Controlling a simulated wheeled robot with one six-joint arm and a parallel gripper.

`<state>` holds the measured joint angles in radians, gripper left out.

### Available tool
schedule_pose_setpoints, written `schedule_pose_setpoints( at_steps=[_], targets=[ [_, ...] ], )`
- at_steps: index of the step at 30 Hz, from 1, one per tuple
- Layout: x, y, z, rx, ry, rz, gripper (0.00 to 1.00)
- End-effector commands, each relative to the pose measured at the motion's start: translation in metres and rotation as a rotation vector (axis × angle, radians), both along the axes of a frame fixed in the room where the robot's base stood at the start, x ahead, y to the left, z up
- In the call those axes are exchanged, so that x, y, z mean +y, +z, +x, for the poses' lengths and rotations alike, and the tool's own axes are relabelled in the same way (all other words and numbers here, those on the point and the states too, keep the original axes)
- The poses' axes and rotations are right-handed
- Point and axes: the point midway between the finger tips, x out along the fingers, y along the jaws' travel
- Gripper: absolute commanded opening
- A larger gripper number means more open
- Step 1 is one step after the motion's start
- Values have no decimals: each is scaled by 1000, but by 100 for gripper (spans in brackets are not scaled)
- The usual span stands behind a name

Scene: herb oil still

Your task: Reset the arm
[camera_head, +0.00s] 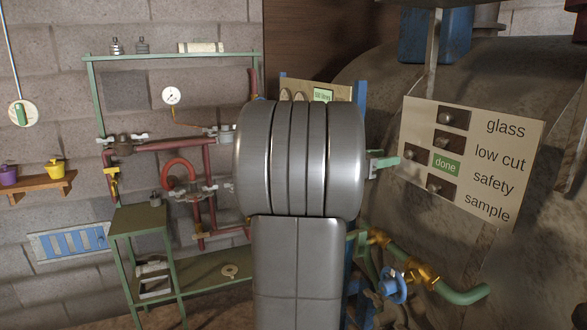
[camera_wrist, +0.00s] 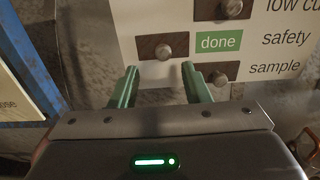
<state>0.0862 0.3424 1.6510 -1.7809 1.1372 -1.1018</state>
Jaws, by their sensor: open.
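My gripper (camera_wrist: 158,82) is open in the wrist view, with its two green fingers apart and nothing between them. Its fingers point at the lower part of a cream panel (camera_wrist: 285,50). In the head view a green fingertip of my gripper (camera_head: 384,163) shows just left of the same panel (camera_head: 475,115), and my arm hides the rest. The panel carries dark plates with round metal knobs, a green "done" tag (camera_head: 446,165) and the words glass, low cut, safety and sample. One knob (camera_wrist: 163,52) is just beyond the gap between the fingers. I cannot tell whether they touch.
Behind the panel is a large, dull metal vessel (camera_head: 372,80). Below are a green pipe (camera_head: 463,295), brass fittings (camera_head: 424,276) and a blue handwheel (camera_head: 393,287). A blue post (camera_wrist: 27,62) stands left of my gripper. A green rack with red pipes (camera_head: 160,146) stands at left.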

Motion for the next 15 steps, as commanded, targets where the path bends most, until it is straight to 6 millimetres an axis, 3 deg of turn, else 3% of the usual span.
schedule_pose_setpoints(
  at_steps=[6, 15],
  targets=[
    [-36, 1, 14, 2, -4, -1, 43],
    [-54, 0, 22, 1, 0, 0, 43]
  ],
)
